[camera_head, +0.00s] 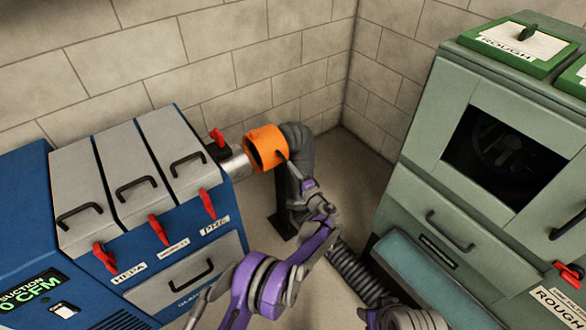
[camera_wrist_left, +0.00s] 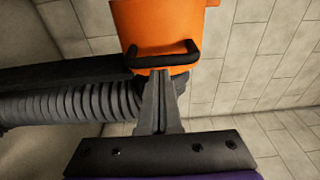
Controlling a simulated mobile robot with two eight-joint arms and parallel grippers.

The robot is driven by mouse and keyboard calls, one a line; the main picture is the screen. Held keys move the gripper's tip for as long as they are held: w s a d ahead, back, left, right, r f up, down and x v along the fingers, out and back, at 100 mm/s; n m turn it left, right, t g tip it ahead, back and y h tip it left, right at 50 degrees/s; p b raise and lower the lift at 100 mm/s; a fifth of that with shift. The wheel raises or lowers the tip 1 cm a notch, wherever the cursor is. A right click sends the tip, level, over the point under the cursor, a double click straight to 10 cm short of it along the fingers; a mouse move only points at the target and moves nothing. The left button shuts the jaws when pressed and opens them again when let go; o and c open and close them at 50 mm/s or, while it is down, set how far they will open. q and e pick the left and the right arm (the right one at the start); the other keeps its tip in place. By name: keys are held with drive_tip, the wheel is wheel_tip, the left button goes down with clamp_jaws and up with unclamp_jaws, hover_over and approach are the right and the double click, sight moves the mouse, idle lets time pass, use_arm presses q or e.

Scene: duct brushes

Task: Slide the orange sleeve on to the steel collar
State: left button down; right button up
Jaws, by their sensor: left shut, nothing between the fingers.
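The orange sleeve (camera_head: 266,147) sits at the end of a grey bent duct, its open mouth facing left. The steel collar (camera_head: 235,165) sticks out from the right side of the blue unit, close to that mouth. I cannot tell whether they touch. In the left wrist view the sleeve (camera_wrist_left: 165,20) carries a black bar handle (camera_wrist_left: 163,54). My left gripper (camera_head: 283,160) is at the sleeve's right, lower side. Its fingers (camera_wrist_left: 160,80) are shut and empty, with tips at or just below the handle; contact is unclear. My right gripper does not show.
The blue filter unit (camera_head: 80,255) with red latches stands left. A green cabinet (camera_head: 455,215) with a dark window stands right. A ribbed hose (camera_head: 350,268) runs low between them, and also shows in the wrist view (camera_wrist_left: 70,104). A block wall (camera_head: 240,65) closes the back.

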use_arm(q)
approach(267, 167)
drive_tip(key=x, duration=0.4)
drive_tip(key=shift+a+p, duration=0.1)
drive_tip(key=shift+p, duration=0.25)
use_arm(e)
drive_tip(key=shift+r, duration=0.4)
